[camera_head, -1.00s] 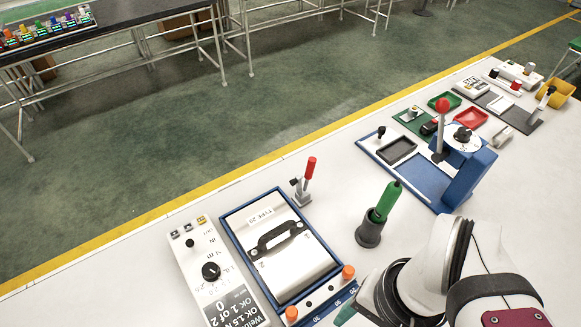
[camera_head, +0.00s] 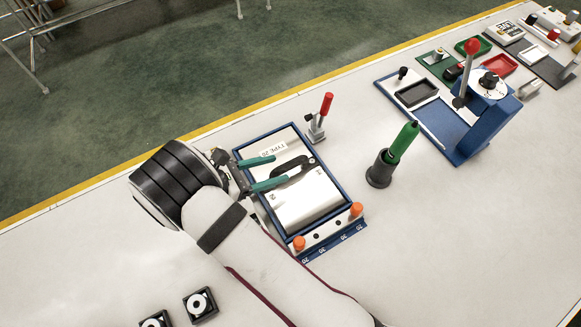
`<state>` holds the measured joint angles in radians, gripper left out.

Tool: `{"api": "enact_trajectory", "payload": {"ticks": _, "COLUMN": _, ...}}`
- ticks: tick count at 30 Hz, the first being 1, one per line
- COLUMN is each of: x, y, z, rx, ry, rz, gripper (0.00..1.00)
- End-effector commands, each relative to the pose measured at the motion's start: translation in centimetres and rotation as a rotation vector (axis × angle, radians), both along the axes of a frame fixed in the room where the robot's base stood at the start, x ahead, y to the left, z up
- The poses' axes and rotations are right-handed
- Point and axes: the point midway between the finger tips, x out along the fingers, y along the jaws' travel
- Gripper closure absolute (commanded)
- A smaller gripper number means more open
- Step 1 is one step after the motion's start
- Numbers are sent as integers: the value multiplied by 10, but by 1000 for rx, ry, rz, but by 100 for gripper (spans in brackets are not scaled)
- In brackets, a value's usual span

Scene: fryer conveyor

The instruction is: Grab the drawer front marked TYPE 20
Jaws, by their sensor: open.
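The drawer front marked TYPE 20 (camera_head: 308,207) is a silvery-white panel with a dark slotted handle (camera_head: 291,172). It lies in a blue-framed fixture (camera_head: 342,184) in the middle of the view, its label near the far left end. My gripper (camera_head: 274,171) has two green fingers and comes in from the left over the panel. The fingers are apart, one near the label and the other beside or over the handle's left end. I cannot tell whether that finger touches the handle. Nothing is held between them.
Two orange knobs (camera_head: 300,243) stand at the fixture's near edge. A red-handled toggle clamp (camera_head: 319,122) stands behind it. A green tool in a dark holder (camera_head: 381,168) and a blue lever press (camera_head: 484,124) stand to the right. The table's near right is clear.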

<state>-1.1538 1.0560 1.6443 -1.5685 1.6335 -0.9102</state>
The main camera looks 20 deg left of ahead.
Motion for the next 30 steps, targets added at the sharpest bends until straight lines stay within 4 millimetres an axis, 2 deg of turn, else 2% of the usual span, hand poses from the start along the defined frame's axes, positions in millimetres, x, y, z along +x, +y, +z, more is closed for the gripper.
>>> {"api": "enact_trajectory", "payload": {"ticks": 1, "x": 7, "y": -8, "z": -4, "rx": -2, "ry": 2, "rz": -3, "gripper": 39}}
{"api": "enact_trajectory", "payload": {"ticks": 12, "x": 48, "y": -49, "z": -27, "rx": 0, "ry": 2, "rz": -6, "gripper": 39}}
{"api": "enact_trajectory", "payload": {"ticks": 15, "x": 54, "y": -55, "z": -30, "rx": 2, "ry": 1, "rz": -3, "gripper": 39}}
{"api": "enact_trajectory", "payload": {"ticks": 21, "x": 55, "y": -55, "z": -31, "rx": 2, "ry": 1, "rz": -3, "gripper": 39}}
{"api": "enact_trajectory", "payload": {"ticks": 30, "x": 55, "y": -55, "z": -31, "rx": 2, "ry": 1, "rz": -3, "gripper": 93}}
